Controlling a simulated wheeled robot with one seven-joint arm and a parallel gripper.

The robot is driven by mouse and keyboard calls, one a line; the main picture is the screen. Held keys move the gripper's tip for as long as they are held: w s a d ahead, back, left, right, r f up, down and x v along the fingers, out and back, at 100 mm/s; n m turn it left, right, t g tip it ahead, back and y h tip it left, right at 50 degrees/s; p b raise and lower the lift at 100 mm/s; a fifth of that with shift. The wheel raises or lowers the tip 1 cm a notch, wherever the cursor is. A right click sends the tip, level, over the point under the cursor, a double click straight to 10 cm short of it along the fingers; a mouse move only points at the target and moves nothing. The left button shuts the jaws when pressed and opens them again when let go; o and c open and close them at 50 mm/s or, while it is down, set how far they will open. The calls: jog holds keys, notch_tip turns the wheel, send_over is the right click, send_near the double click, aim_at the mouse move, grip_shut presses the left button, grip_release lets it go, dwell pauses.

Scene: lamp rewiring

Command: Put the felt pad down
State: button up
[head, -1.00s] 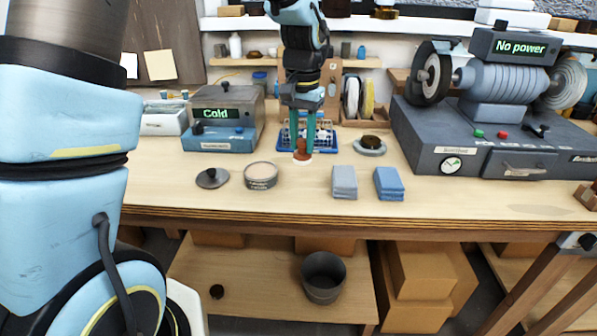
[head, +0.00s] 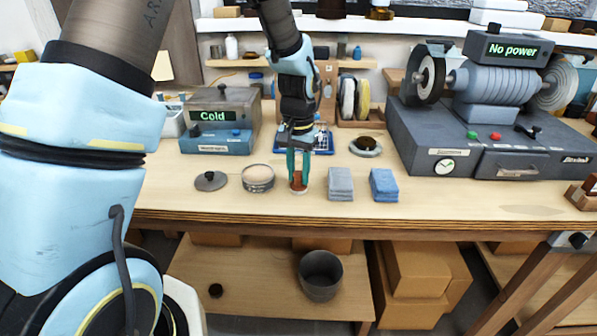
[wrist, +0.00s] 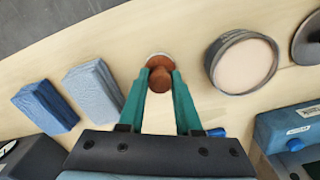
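The felt pad has a brown turned knob (wrist: 160,79) and a pale disc underneath, whose rim shows past the knob in the wrist view. In the head view the pad (head: 298,183) is upright near the bench's front edge, between the round tin and the grey block. My gripper (head: 298,176) points down with its two green fingers on either side of the knob, shut on it. In the wrist view the gripper (wrist: 161,76) shows both fingertips against the knob. The pad's underside is hidden, and I cannot tell whether it touches the bench.
A tin of pale paste (head: 258,178) and its lid (head: 210,181) are to the left. A grey block (head: 341,183) and a blue block (head: 384,185) are to the right. The bench (head: 450,200) ends just in front. A bin (head: 320,275) stands below.

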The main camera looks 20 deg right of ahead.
aim_at(298, 173)
jog(key=o, duration=0.5)
jog(key=shift+c, duration=0.2)
notch_tip(298, 173, up, 12)
jog(key=b, duration=0.2)
jog(key=shift+r, duration=0.15)
jog(key=s+a+f+n, duration=0.1)
jog(key=a+n, duration=0.1)
jog(key=a, duration=0.8)
jog(key=s+a+f+n+t, duration=0.1)
jog(key=a+f+n, duration=0.1)
jog(key=a, duration=0.8)
jog(key=s+a+f+n, duration=0.2)
jog(key=a+n, duration=0.2)
jog(key=a, duration=0.6)
jog(key=shift+f+t, duration=0.25)
jog(key=shift+t, duration=0.05)
jog(key=shift+a, duration=0.1)
